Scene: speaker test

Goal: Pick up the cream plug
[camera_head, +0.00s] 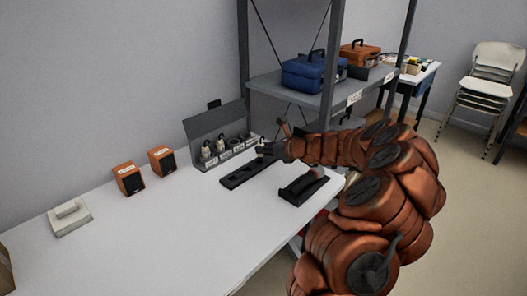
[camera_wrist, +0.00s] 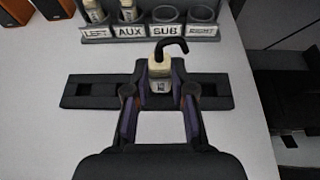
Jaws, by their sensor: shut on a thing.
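The cream plug (camera_wrist: 160,72) has a black hooked cable and a small dark-marked label on its front. My gripper (camera_wrist: 160,88) is shut on it, with one purple-padded finger on each side. In the wrist view the plug appears over the middle of a dark slotted strip (camera_wrist: 75,90); I cannot tell whether it touches the strip. In the head view my gripper (camera_head: 268,149) is at the far end of this strip (camera_head: 237,177), and the plug is too small there to make out clearly.
A grey socket rack (camera_head: 218,125) labelled LEFT, AUX, SUB and RIGHT stands behind, with cream plugs in LEFT (camera_wrist: 94,10) and AUX (camera_wrist: 128,10). Orange speakers (camera_head: 129,179), a pale handled block (camera_head: 69,217) and a black stand (camera_head: 300,190) are on the white table (camera_head: 170,235). A shelf post stands close by.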

